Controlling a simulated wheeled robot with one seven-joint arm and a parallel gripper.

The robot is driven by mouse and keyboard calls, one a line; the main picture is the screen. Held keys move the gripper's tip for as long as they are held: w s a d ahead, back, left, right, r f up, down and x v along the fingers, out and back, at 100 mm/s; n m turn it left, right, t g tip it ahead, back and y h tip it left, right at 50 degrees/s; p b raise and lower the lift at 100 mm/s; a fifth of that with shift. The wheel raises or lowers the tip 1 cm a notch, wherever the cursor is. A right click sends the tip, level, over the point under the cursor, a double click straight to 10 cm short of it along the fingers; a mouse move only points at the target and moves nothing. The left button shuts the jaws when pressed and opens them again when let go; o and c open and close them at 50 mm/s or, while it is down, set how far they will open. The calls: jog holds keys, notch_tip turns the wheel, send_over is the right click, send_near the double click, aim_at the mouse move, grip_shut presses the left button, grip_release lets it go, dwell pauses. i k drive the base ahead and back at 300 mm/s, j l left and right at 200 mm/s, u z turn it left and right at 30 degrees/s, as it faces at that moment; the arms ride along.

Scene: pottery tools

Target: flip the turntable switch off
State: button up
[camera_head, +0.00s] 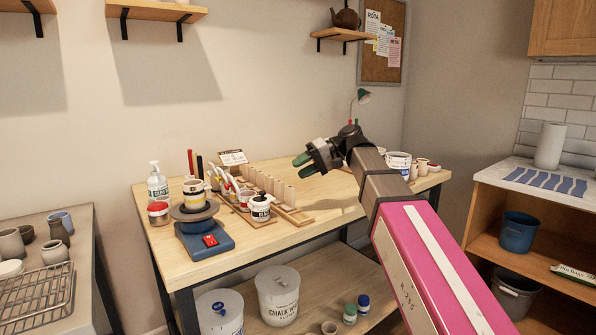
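The turntable (199,226) stands at the left end of the wooden table (284,240), with a blue base and a dark round plate. A small pot with a dark band (194,196) sits on the plate. The red switch (210,240) is on the front of the blue base; I cannot tell which way it is set. My gripper (302,160) is above the middle of the table, to the right of and higher than the turntable. Its green-tipped fingers point left and look apart, with nothing visible between them.
A soap bottle (157,184) and a red-topped jar (158,213) stand left of the turntable. A white jar (260,208) and a wooden rack (281,200) stand to its right. Tubs (278,295) sit on the lower shelf. The table's front right is clear.

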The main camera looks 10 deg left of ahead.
aim_at(210, 240)
jog(key=i+l, duration=0.1)
jog(key=l, duration=0.25)
jog(key=i+l, duration=0.1)
jog(key=l, duration=0.25)
jog(key=i+l, duration=0.1)
jog(key=l, duration=0.25)
jog(key=i+l, duration=0.1)
jog(key=l, duration=0.2)
